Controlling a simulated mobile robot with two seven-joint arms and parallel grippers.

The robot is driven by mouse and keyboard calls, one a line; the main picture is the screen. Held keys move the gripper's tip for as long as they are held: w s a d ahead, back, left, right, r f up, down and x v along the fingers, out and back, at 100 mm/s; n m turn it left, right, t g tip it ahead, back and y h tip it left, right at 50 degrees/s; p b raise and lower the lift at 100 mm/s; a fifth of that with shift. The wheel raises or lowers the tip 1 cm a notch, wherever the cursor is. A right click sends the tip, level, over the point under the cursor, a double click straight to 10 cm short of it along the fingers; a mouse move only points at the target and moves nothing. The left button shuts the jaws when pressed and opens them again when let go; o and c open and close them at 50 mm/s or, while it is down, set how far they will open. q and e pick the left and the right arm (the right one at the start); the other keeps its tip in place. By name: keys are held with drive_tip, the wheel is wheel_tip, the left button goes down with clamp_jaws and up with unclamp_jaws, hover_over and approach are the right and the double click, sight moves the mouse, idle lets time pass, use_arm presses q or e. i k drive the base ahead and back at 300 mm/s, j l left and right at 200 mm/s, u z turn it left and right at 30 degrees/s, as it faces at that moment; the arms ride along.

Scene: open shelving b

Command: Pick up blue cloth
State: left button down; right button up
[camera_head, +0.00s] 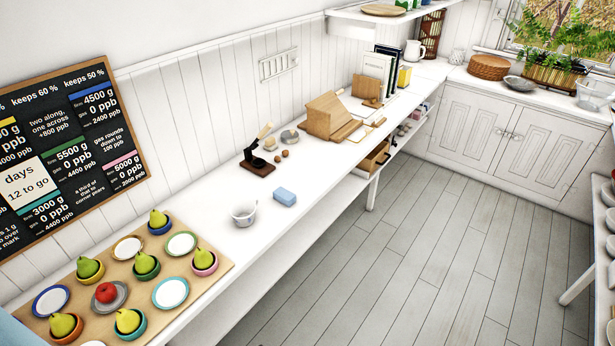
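A small light-blue block-like item (285,196), which looks like a folded blue cloth, lies on the white counter near its front edge. It sits just right of a small white bowl or mortar (243,215) and appears apart from it. Another pale blue shape (12,331) is cut off at the lower left corner; I cannot tell what it is. Neither of my grippers is in view.
A wooden board (216,262) with pears in bowls, plates and an apple covers the counter's near end. A dark-based device (258,168) stands behind the cloth. Wooden stands (328,117) are farther along. The grey floor (430,240) in front is clear.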

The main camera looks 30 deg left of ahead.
sight(284, 196)
drive_tip(key=i+u, duration=0.35)
drive_tip(key=i+l+u, duration=0.25)
drive_tip(key=i+u, duration=0.15)
drive_tip(key=i+l+u, duration=0.5)
drive_tip(key=u, duration=0.3)
drive_tip(key=i+l+u, duration=0.15)
drive_tip(key=u, duration=0.25)
drive_tip(key=i+l+u, duration=0.1)
drive_tip(key=l+u, duration=0.35)
drive_tip(key=i+l+u, duration=0.1)
drive_tip(key=l+u, duration=0.75)
drive_tip(key=l, duration=0.1)
